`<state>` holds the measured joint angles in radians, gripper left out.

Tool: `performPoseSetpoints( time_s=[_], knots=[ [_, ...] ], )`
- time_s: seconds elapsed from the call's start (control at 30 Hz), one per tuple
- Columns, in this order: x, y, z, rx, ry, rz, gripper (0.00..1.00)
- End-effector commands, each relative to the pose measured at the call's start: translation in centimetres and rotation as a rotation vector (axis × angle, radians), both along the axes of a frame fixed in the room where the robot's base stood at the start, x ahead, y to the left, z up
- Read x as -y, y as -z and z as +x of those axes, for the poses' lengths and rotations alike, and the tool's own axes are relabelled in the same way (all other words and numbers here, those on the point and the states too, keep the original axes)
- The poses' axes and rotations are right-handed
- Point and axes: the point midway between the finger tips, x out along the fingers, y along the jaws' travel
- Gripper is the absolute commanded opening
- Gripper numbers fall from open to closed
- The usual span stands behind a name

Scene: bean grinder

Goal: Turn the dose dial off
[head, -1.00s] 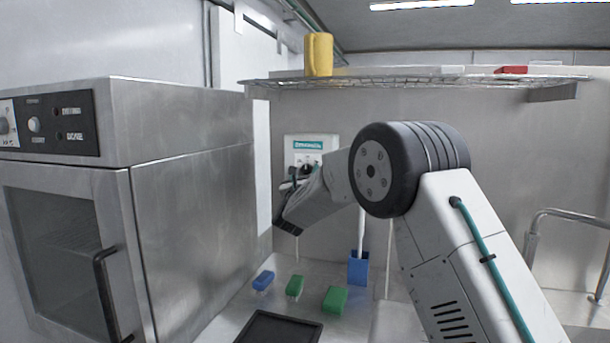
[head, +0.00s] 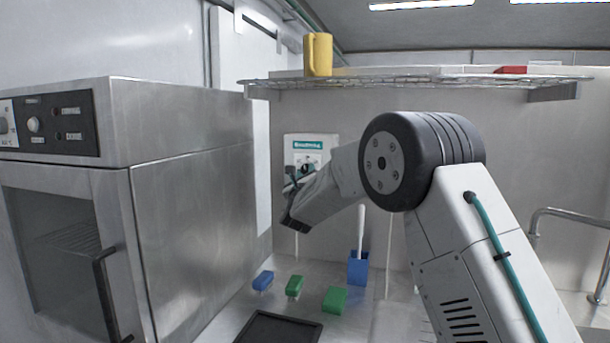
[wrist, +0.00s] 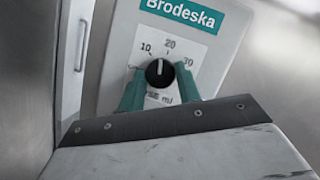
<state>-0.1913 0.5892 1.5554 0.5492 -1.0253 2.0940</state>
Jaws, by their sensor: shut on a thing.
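The dose dial (wrist: 159,73) is a round black knob with a white pointer line, on a white scale plate marked 10, 20 and 30 on the Brodeska panel (wrist: 205,55). In the wrist view its pointer aims nearly straight up in the picture, between the 10 and 20 marks. My gripper (wrist: 160,88) has its two teal fingers on either side of the knob, shut on it. In the head view the panel (head: 311,147) hangs on the back wall, and my gripper (head: 297,180) is at its front, partly hiding the dial.
A steel oven (head: 185,190) stands at the left, close to my wrist. A wire shelf (head: 420,80) with a yellow mug (head: 318,54) runs above. Below are a blue holder (head: 358,268), a blue sponge (head: 263,280), green sponges (head: 335,300) and a black tray (head: 262,331).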

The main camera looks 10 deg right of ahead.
Motion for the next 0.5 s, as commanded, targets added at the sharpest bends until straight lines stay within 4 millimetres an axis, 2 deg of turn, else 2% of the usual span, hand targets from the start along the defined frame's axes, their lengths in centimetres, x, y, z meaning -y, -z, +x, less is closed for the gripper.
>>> performPoseSetpoints(
  time_s=[0.5],
  knots=[
    [0.27, -0.32, -0.18, -0.239, 0.0, -0.429, 0.11]
  ],
)
